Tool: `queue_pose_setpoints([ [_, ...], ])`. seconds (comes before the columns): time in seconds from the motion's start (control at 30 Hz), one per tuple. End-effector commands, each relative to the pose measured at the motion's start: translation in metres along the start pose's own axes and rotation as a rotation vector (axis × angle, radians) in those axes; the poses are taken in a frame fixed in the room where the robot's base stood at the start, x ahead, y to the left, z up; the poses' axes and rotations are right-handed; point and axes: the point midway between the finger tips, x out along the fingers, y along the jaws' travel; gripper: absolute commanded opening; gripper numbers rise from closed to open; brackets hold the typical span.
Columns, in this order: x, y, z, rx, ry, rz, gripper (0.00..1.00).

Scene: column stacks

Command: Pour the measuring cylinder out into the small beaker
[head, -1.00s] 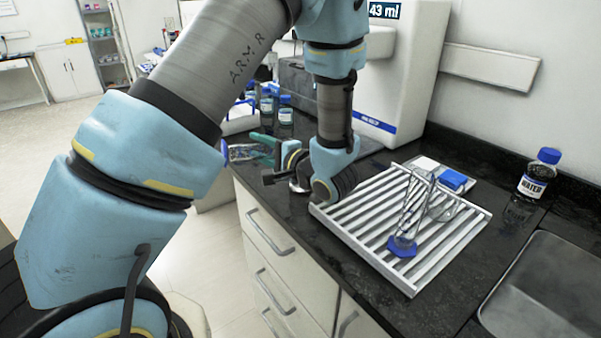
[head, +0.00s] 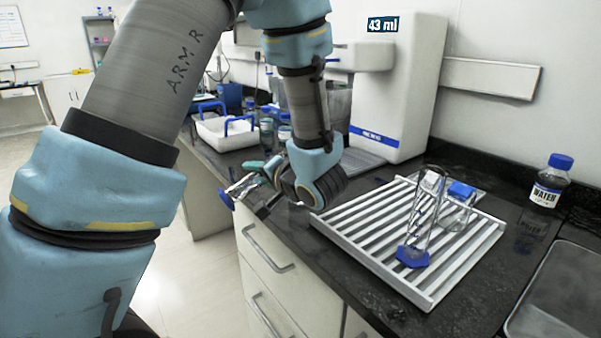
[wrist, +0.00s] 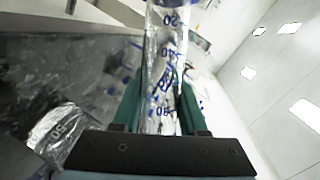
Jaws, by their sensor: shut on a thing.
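My gripper (head: 262,172) is shut on a clear measuring cylinder (head: 243,186) at the counter's front edge. The cylinder is tilted, with its blue base low on the left. In the wrist view the cylinder (wrist: 165,70), with blue graduations, sits between the teal fingers (wrist: 160,105). I cannot tell how much liquid is in it. A small clear beaker (wrist: 60,132) marked 50 shows at the lower left of the wrist view, apart from the cylinder. In the head view I cannot make out the beaker clearly near my wrist.
A second cylinder (head: 424,220) with a blue base stands on the white slatted rack (head: 345,232). A blue-capped clear bottle (head: 457,212) is beside it. A water bottle (head: 550,182) stands by the sink (head: 560,295). A white machine (head: 400,100) reads 43 ml. A white tray (head: 225,135) is behind my gripper.

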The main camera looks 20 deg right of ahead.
Motion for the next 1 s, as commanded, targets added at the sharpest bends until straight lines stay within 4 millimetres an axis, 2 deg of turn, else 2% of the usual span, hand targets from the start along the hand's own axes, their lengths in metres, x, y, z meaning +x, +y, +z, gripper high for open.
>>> queue_pose_setpoints([
  [0.03,-0.003,-0.009,-0.006,-0.047,0.007,0.018,0.00],
  [0.4,-0.010,-0.015,-0.020,-0.410,0.059,0.169,0.00],
  [0.7,-0.007,-0.020,-0.012,-0.692,0.101,0.286,0.00],
  [1.0,-0.005,-0.021,-0.009,-0.892,0.133,0.371,0.00],
])
